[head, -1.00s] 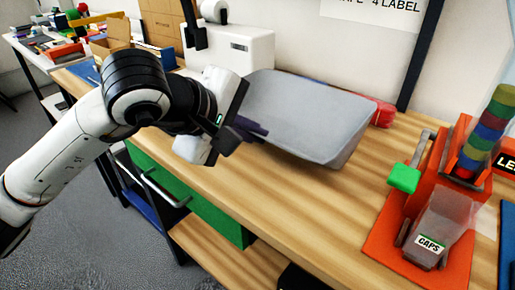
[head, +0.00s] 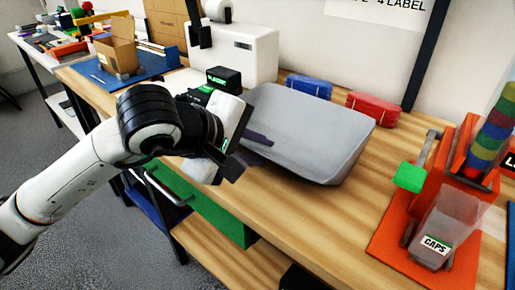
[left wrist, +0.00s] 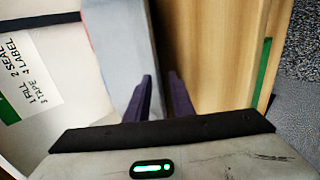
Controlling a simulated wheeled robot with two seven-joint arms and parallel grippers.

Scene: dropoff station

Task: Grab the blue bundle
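The blue bundle (head: 309,85) lies on the bench by the wall, behind the grey bin (head: 310,130). The bin hides part of its front. My left gripper (head: 258,143) is at the near left side of the bin, apart from the bundle. In the left wrist view its two dark purple fingers (left wrist: 160,75) have a gap between them. The left finger overlaps the grey bin (left wrist: 122,55) and the right finger overlaps wood. I cannot tell whether they touch the bin. The bundle is not clear in the left wrist view. My right gripper is not in view.
A red bundle (head: 372,108) lies right of the blue one. A white machine (head: 236,52) and a black device (head: 222,79) stand at the back left. An orange caps station (head: 425,225) stands at the right. The front bench top (head: 290,215) is clear.

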